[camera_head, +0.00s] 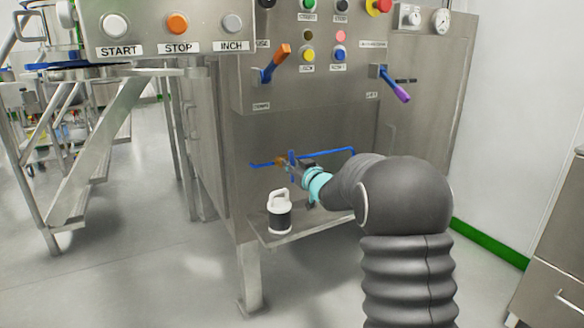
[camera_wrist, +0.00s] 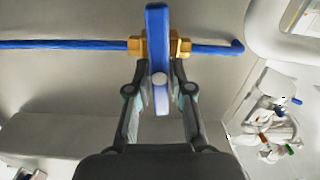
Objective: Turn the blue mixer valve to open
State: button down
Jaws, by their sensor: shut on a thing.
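The blue mixer valve handle (camera_head: 291,158) is on the lower front of the steel cabinet, on a thin blue pipe (camera_head: 335,153). In the wrist view, the blue handle (camera_wrist: 157,35) crosses the brass valve body (camera_wrist: 181,47) and stands at right angles to the blue pipe (camera_wrist: 70,44). My gripper (camera_wrist: 160,88) is closed around the handle's near end, one finger on each side. In the head view, my gripper (camera_head: 300,171) reaches the valve from the right. My fingers partly hide the valve there.
A white and black bottle (camera_head: 279,212) stands on the steel shelf (camera_head: 318,225) just below the valve. Above are an orange-handled lever (camera_head: 275,63) and a purple-handled lever (camera_head: 395,86). A START/STOP/INCH button panel (camera_head: 170,47) juts out at upper left.

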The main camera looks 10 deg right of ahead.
jog(key=n+b, duration=0.2)
jog(key=b, duration=0.1)
jog(key=n+b, duration=0.1)
jog(key=n, duration=0.1)
jog(key=shift+s+a+f, duration=0.1)
jog(key=shift+a+f, duration=0.1)
jog(key=shift+f, duration=0.1)
jog(key=n+b, duration=0.2)
jog(key=n, duration=0.1)
jog(key=shift+a+n, duration=0.1)
jog(key=shift+n, duration=0.3)
jog(key=shift+a+f+n+b, duration=0.1)
jog(key=shift+f+n+b, duration=0.1)
jog(key=shift+n, duration=2.05)
jog(key=shift+a+f+n+b, duration=0.1)
jog(key=shift+n+b, duration=0.1)
jog(key=shift+n, duration=2.05)
jog(key=c, duration=1.1)
grip_release()
jog(key=shift+o, duration=0.3)
jog(key=shift+s, duration=0.15)
